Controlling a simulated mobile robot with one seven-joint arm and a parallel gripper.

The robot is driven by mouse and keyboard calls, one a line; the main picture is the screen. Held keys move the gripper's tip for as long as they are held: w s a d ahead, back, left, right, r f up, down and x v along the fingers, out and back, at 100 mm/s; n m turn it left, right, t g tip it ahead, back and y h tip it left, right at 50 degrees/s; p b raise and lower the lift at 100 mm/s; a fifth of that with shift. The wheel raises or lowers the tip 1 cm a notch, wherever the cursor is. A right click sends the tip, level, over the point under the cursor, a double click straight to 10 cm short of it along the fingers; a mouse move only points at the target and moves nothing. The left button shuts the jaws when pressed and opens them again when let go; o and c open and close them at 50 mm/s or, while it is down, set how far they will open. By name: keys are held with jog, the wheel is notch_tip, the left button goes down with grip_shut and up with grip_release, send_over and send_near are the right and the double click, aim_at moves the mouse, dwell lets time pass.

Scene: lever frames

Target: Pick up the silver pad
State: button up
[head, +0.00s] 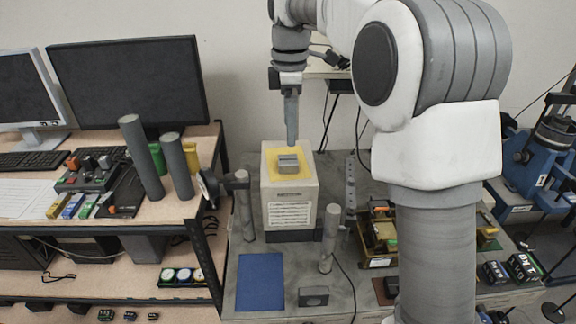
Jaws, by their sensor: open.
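A small silver-grey pad (288,163) sits on a yellow square (270,175) on top of a beige box (290,195) near the middle of the head view. My gripper (292,138) hangs from my arm and points down, just above and slightly behind the pad in the picture. It is seen edge-on, so the gap between its fingers does not show. Its jaws are open and nothing is seen held in them. The fingertips look close to the pad, but I cannot tell the exact height between them.
Grey posts (245,205) and (330,238) stand beside the box, with a blue mat (261,280) and a small dark block (314,296) in front. A desk with monitors (130,82) and thick grey cylinders (141,155) is at left. A tray of parts (378,262) lies at right.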

aim_at(288, 159)
jog(key=f, duration=0.8)
jog(key=shift+s+a+f, duration=0.1)
jog(key=shift+a+f, duration=0.05)
jog(key=shift+a, duration=0.05)
grip_shut()
